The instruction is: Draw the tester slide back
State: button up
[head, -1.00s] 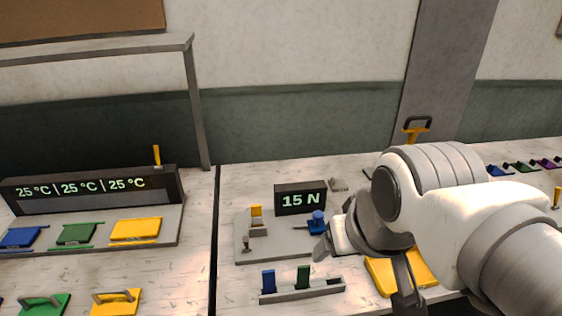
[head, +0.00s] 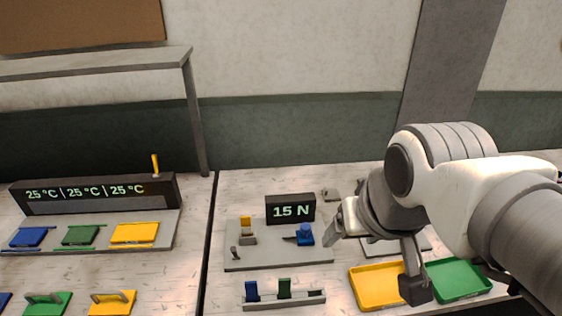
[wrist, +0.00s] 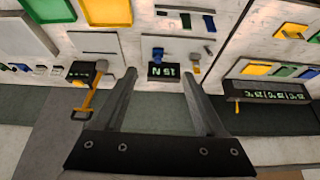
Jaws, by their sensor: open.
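The force tester is a grey plate (head: 275,262) with a black display (head: 290,209) reading "15 N". Its slide, a blue block (head: 305,237), sits at the plate's right, just below the display. A yellow-topped grey piece (head: 247,232) faces it on the left, with a gap between. My gripper (head: 345,222) is open and empty, right of the blue block and apart from it. The wrist view looks upside down past the open fingers (wrist: 159,74), with the blue block (wrist: 157,54) and display beyond and between them. My forearm hides part of the bench at right.
A small lever (head: 235,253) stands at the plate's front left. A rack (head: 285,300) with blue and green pieces lies in front. Yellow (head: 375,287) and green (head: 457,280) trays lie right, below my arm. A temperature unit (head: 95,194) stands left, across a dark seam.

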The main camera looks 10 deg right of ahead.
jog(key=w+f+m+g+b, duration=0.15)
jog(key=w+f+b, duration=0.3)
jog(key=w, duration=0.75)
jog(key=m+h+b, duration=0.2)
jog(key=m+b, duration=0.1)
send_near(305, 226)
jog(key=x, duration=0.8)
jog(key=shift+w+d+f, duration=0.1)
jog(key=shift+d+f, duration=0.05)
jog(key=shift+f, duration=0.1)
jog(key=shift+n, duration=0.25)
grip_shut()
